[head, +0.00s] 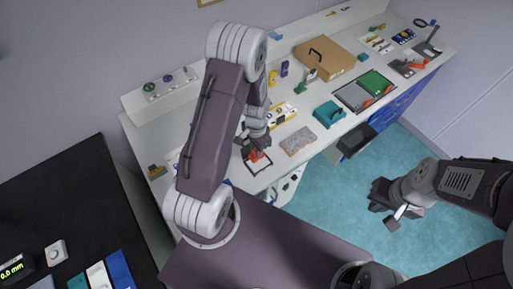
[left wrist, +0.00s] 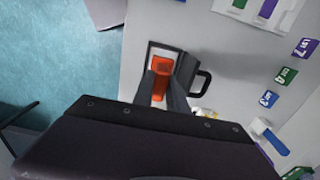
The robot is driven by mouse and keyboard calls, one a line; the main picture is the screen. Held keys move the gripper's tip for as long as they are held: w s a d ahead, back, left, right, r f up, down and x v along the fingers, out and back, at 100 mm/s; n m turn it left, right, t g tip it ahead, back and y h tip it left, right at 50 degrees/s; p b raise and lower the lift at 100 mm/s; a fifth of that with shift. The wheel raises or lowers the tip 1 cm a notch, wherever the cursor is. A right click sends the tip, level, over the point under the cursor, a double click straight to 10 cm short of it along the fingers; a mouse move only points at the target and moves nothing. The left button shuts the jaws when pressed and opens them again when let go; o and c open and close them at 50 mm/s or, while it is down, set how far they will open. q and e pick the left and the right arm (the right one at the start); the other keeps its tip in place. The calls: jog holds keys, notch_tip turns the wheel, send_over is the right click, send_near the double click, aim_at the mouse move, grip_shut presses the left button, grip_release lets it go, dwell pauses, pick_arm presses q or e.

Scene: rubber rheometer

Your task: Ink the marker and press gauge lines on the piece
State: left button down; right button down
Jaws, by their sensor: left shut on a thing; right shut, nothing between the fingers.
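My left gripper (head: 257,148) is low over the near edge of the bench. It is shut on an orange-red block (head: 260,157), which also shows between the fingers in the left wrist view (left wrist: 159,77). The block is at a white pad with a dark frame (head: 251,168); I cannot tell if it touches the pad. Which thing is the marker is not clear; the block may be it. My right gripper (head: 383,201) is shut and empty, over the blue-green floor and away from the bench. The piece cannot be told for certain.
On the bench, a grey speckled slab (head: 299,141) and a teal box (head: 329,114) stand right of my left gripper. A green mat (head: 377,83) and a brown case (head: 324,57) lie further right. A dark grey bin (head: 356,140) is at the front edge.

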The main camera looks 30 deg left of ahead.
pick_arm(q)
notch_tip(320, 180, down, 5)
jog(key=b, duration=0.3)
jog(key=shift+f+b, duration=0.15)
jog(key=shift+b, duration=0.15)
jog(key=shift+f+b, duration=0.35)
jog(key=shift+f, duration=0.1)
dwell(0.7)
dwell(1.0)
notch_tip(320, 180, up, 7)
jog(key=p, duration=0.6)
dwell(0.3)
